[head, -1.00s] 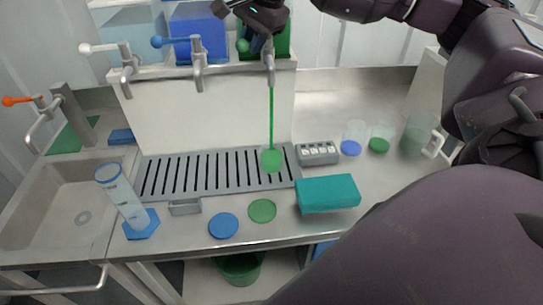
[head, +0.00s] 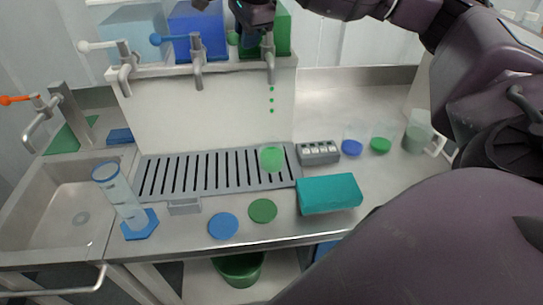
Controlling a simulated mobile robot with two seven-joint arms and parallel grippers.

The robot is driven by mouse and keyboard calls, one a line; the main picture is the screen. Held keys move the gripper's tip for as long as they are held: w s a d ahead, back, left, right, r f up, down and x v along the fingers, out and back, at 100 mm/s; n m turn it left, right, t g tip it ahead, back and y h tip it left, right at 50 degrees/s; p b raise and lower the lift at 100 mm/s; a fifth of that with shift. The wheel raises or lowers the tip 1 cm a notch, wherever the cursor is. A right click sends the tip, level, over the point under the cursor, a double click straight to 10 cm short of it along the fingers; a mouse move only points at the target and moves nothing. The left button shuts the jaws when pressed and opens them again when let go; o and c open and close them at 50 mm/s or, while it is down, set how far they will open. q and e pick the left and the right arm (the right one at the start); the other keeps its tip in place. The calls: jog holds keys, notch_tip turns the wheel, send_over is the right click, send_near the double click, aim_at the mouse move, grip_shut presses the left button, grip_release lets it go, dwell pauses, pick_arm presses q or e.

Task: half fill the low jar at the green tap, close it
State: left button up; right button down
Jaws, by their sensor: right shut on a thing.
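The low jar (head: 272,160) stands on the slotted drip tray (head: 212,172) beneath the green tap (head: 268,60). Green liquid shows in it; its clear wall is hard to see, so I cannot tell the level. Separate green drops fall from the spout. My right gripper (head: 240,28) is at the tap's green-knobbed handle (head: 233,39), shut on it, partly hiding the tap top. A green lid (head: 262,211) and a blue lid (head: 223,226) lie flat on the counter in front of the tray. My left gripper is out of view.
A measuring cylinder (head: 120,192) stands front left beside the sink (head: 75,215). A teal block (head: 329,193) and a grey button box (head: 318,153) lie right of the tray. Clear vessels with blue (head: 352,147) and green (head: 380,145) bottoms and a mug (head: 417,138) stand farther right.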

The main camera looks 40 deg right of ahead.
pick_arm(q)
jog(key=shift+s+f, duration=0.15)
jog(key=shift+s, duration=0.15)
pick_arm(e)
jog(key=m, duration=0.2)
jog(key=w+m+h, duration=0.2)
jog(key=m, duration=0.1)
jog(key=shift+w+d+m+g, duration=0.1)
jog(key=shift+d+m+g, duration=0.2)
jog(key=shift+d+g, duration=0.1)
jog(key=c, duration=1.4)
grip_release()
jog(key=o, duration=0.3)
jog(key=shift+w, duration=0.15)
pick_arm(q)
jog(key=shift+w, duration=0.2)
pick_arm(e)
jog(key=shift+o, duration=0.2)
